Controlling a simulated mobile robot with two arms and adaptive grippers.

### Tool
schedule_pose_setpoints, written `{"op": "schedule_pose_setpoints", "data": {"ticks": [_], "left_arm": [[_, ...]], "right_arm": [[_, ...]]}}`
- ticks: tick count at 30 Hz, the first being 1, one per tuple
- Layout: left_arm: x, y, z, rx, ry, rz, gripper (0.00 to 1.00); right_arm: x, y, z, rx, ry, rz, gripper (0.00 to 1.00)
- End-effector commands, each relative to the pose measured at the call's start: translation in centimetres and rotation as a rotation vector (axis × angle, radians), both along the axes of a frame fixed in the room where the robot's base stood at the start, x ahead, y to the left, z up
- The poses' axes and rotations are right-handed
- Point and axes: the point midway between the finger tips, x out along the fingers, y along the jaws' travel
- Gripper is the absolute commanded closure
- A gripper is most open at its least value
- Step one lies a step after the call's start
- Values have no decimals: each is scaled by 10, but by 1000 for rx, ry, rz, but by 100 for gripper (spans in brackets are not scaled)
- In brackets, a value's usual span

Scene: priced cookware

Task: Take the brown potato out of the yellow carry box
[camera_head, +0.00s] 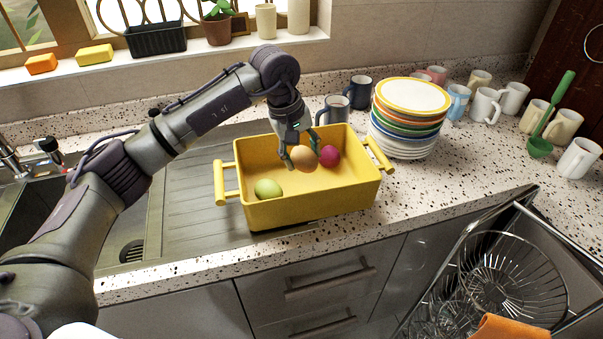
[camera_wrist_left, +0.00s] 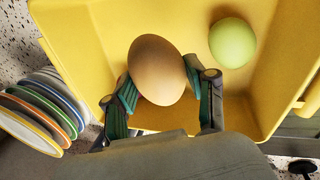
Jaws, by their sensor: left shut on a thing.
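The yellow carry box (camera_head: 322,203) stands on the counter at the sink's drainboard, with a handle at each end. My left gripper (camera_head: 301,158) reaches down into it and is shut on the brown potato (camera_head: 304,160). In the left wrist view the brown potato (camera_wrist_left: 157,70) sits between the two fingers of the left gripper (camera_wrist_left: 160,88), with the yellow box (camera_wrist_left: 180,18) behind it. I cannot tell whether the potato touches the box floor. My right gripper is not in view.
In the box, a green round item (camera_head: 268,188) lies at the left and a dark pink one (camera_head: 329,156) beside the potato. A plate stack (camera_head: 410,118) stands close to the box's right, with several mugs (camera_head: 486,104) beyond. An open dishwasher rack (camera_head: 510,275) is at lower right.

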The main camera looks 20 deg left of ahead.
Motion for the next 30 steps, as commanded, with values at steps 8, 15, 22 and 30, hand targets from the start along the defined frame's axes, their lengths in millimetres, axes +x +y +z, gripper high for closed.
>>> {"op": "schedule_pose_setpoints", "data": {"ticks": [8, 15, 22, 30], "left_arm": [[0, 0, 18, 0, 0, 1, 84], [0, 0, 19, 0, 0, 1, 84], [0, 0, 38, 1, -2, 0, 84], [0, 0, 42, 1, 1, 1, 84]], "right_arm": [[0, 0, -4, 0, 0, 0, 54], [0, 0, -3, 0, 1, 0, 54], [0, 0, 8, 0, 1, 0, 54], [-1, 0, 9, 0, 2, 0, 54]]}}
